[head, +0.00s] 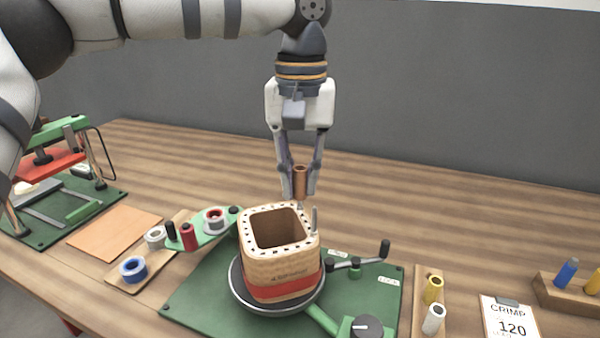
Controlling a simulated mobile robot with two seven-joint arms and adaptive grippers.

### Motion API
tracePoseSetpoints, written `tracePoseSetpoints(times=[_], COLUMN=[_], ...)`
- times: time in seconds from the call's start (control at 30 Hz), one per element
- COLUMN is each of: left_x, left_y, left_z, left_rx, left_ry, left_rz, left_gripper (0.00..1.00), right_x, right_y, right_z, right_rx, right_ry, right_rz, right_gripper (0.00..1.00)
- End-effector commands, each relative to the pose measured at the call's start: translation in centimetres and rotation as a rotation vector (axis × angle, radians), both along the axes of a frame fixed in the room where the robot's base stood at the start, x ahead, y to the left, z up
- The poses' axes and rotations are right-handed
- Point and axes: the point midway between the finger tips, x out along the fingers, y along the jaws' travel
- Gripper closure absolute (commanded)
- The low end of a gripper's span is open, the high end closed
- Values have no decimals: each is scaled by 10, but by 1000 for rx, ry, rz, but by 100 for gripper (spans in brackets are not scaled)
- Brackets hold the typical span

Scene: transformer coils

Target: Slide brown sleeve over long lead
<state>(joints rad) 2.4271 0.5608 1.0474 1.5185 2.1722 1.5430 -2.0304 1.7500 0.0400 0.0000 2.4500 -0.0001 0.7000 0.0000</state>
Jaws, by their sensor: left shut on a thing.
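My left gripper (300,190) comes down from above and is shut on the brown sleeve (300,178), a short upright tube between its fingertips. The sleeve is just above the far right part of the coil former (282,270), a square wooden-looking former with a red band. An upright grey lead (314,221) rises from the former's right corner, slightly right of and below the sleeve. The sleeve looks apart from this lead, though depth is hard to judge. My right gripper is not in view.
The former stands on a round dark turntable (240,294) on a green base plate (200,292). A green arm with spools (189,236) is left of it. A lever with a black knob (385,247) is right. Yellow and white spools (433,290) and a crimp card (510,322) lie further right.

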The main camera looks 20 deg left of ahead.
Motion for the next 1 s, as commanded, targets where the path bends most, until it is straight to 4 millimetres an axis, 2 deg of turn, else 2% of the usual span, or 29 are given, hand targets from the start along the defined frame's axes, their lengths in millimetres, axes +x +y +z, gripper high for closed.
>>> tracePoseSetpoints(times=[0.5,0.53,0.63,0.83,0.87,0.93,1.0], left_x=[0,0,0,0,0,0,0], left_y=[0,0,0,0,0,0,0], left_z=[-9,-9,-9,-9,-9,-9,-9], left_rx=[0,0,0,0,0,0,0], left_ry=[1,1,1,1,1,1,1], left_rz=[0,0,0,0,0,0,0], left_gripper=[93,81,60,60,58,43,43], right_x=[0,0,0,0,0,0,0], right_y=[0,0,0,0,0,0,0], right_z=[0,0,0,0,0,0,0], right_rx=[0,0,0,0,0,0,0], right_ry=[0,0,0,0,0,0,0], right_rz=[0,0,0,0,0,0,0], right_gripper=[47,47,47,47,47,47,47])
